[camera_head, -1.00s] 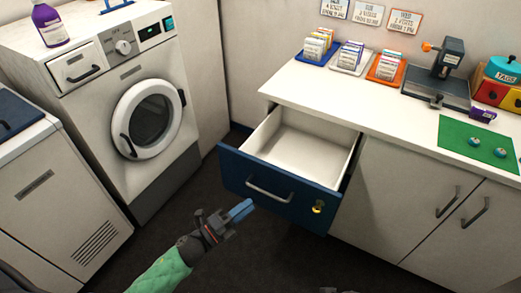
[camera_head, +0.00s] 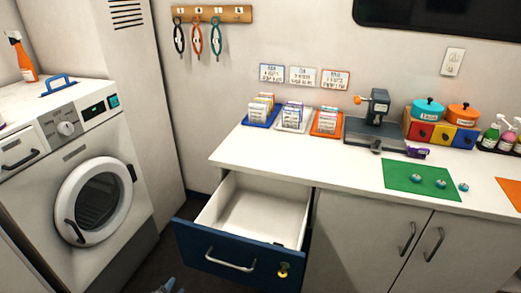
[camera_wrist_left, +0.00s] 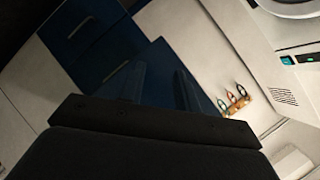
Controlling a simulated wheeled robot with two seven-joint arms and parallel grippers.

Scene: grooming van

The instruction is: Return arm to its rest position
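My left gripper (camera_head: 166,287) shows only as blue fingertips at the bottom edge of the head view, below and left of the blue drawer front (camera_head: 240,262). In the left wrist view its two fingers (camera_wrist_left: 158,88) stand apart with nothing visible between them, so it is open and empty. The left arm itself is out of the head view. The drawer is pulled out and its white inside (camera_head: 255,212) looks empty apart from a small dark spot at the front right. My right gripper is not in view.
A white counter (camera_head: 265,150) above the drawer holds card trays, a press (camera_head: 374,118), a green mat (camera_head: 420,180) and tins. A washer (camera_head: 95,195) stands at left. Loops hang from a wall rack (camera_head: 212,14). Dark floor lies between washer and drawer.

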